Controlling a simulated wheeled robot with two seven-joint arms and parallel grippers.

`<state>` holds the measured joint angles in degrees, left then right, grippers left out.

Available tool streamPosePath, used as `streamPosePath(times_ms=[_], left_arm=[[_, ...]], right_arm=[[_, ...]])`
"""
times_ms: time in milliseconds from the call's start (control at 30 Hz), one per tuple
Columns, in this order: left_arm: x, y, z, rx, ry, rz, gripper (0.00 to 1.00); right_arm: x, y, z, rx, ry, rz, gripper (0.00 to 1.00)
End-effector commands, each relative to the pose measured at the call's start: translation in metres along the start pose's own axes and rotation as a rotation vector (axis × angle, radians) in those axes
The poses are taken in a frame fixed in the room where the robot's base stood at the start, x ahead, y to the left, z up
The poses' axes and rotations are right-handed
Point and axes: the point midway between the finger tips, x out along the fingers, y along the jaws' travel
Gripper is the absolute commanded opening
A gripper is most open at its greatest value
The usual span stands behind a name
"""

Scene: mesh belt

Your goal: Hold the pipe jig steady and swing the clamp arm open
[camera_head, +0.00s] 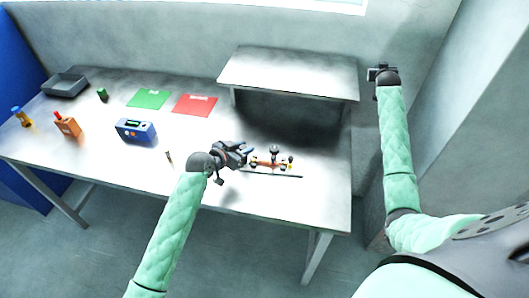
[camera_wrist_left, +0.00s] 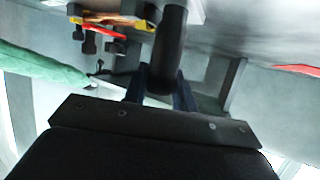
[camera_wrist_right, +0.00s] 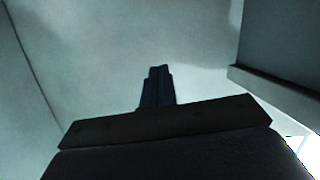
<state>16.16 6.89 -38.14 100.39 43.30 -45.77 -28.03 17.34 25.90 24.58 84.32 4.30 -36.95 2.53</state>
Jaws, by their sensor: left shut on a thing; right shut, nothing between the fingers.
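The pipe jig (camera_head: 271,164) sits near the front right of the table, with a red-orange bar and several small dark knobs. In the left wrist view its red and yellow parts (camera_wrist_left: 110,27) show at the upper left. My left gripper (camera_head: 245,150) is at the jig's left end. In the left wrist view its fingers (camera_wrist_left: 160,92) are shut on a dark round post (camera_wrist_left: 170,48). I cannot tell which part is the clamp arm or how far it is swung. My right gripper (camera_head: 383,70) is raised right of the table; its fingers (camera_wrist_right: 157,86) are shut and empty.
A raised shelf (camera_head: 290,73) stands behind the jig. A thin dark strip (camera_head: 272,174) lies in front of it.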

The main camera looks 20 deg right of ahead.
Motion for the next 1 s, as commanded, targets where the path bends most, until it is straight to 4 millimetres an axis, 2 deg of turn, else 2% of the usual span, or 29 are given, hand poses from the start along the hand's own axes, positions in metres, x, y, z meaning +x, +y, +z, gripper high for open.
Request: streamPosePath(times_ms=[33,200,300,367,400,467,500,567,600,667,700,833,1000], left_arm=[[0.0,0.0,0.0,0.0,0.0,0.0,0.0],[0.0,0.0,0.0,0.0,0.0,0.0,0.0],[0.0,0.0,0.0,0.0,0.0,0.0,0.0],[0.0,0.0,0.0,0.0,0.0,0.0,0.0],[0.0,0.0,0.0,0.0,0.0,0.0,0.0],[0.0,0.0,0.0,0.0,0.0,0.0,0.0],[0.0,0.0,0.0,0.0,0.0,0.0,0.0],[0.0,0.0,0.001,0.0,0.0,0.0,0.0],[0.0,0.0,0.0,0.0,0.0,0.0,0.0],[0.0,0.0,0.0,0.0,0.0,0.0,0.0],[0.0,0.0,0.0,0.0,0.0,0.0,0.0],[0.0,0.0,0.0,0.0,0.0,0.0,0.0],[0.0,0.0,0.0,0.0,0.0,0.0,0.0]], right_arm=[[-0.005,0.006,-0.039,0.025,0.046,-0.002,0.0],[-0.033,0.019,-0.153,0.098,0.178,-0.026,0.0],[-0.053,0.02,-0.214,0.13,0.246,-0.053,0.0],[-0.066,0.015,-0.247,0.144,0.279,-0.078,0.0],[-0.075,0.008,-0.268,0.151,0.298,-0.099,0.0],[-0.087,-0.006,-0.295,0.153,0.318,-0.135,0.0],[-0.095,-0.021,-0.311,0.149,0.327,-0.165,0.0],[-0.105,-0.05,-0.331,0.137,0.327,-0.218,0.0],[-0.111,-0.072,-0.34,0.124,0.32,-0.256,0.0],[-0.12,-0.106,-0.35,0.098,0.305,-0.312,0.0],[-0.126,-0.129,-0.355,0.079,0.292,-0.348,0.0],[-0.149,-0.206,-0.363,0.005,0.24,-0.468,0.0],[-0.186,-0.3,-0.358,-0.111,0.157,-0.614,0.0]])
